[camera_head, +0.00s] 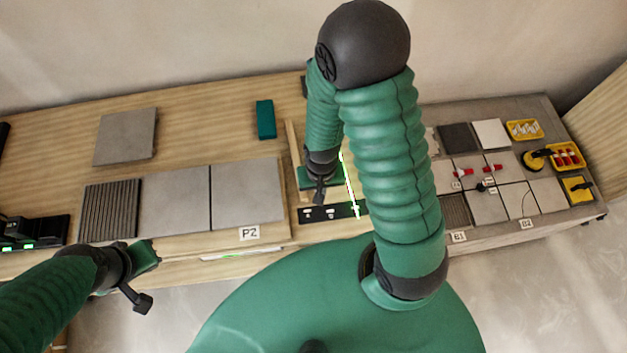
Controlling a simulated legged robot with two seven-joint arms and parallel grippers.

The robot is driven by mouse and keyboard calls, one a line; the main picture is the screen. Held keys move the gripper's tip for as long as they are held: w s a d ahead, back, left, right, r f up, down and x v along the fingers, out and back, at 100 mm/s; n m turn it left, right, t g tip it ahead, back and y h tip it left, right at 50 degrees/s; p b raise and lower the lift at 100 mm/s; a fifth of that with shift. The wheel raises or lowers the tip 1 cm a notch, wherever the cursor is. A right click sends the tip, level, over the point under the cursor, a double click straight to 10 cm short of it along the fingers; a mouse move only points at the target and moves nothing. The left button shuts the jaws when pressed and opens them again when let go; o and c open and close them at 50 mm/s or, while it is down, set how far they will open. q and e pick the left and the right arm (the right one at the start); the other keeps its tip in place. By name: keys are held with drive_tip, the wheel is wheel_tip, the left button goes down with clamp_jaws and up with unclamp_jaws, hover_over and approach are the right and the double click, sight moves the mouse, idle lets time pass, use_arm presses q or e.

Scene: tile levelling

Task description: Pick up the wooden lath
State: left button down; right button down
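A narrow pale wooden strip (292,145), which looks like the lath, lies on the table just left of my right forearm. Its lower end runs behind my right gripper (306,179). My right gripper is low over the table beside the strip, seen from above. Whether its fingers are apart or touch the strip cannot be made out. My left gripper (147,256) is in front of the table's near edge, away from the strip. Its fingers are too unclear to tell open from shut.
Grey tiles (246,192) and a ribbed dark tile (110,209) lie at the near left. A loose grey tile (125,136) and a green block (265,119) lie farther back. A black level-like bar (325,213) lies near the front edge. Yellow trays (524,129) stand at right.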

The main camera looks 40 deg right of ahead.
drive_tip(key=shift+c, duration=2.2)
unclamp_jaws()
drive_tip(key=shift+r, duration=0.1)
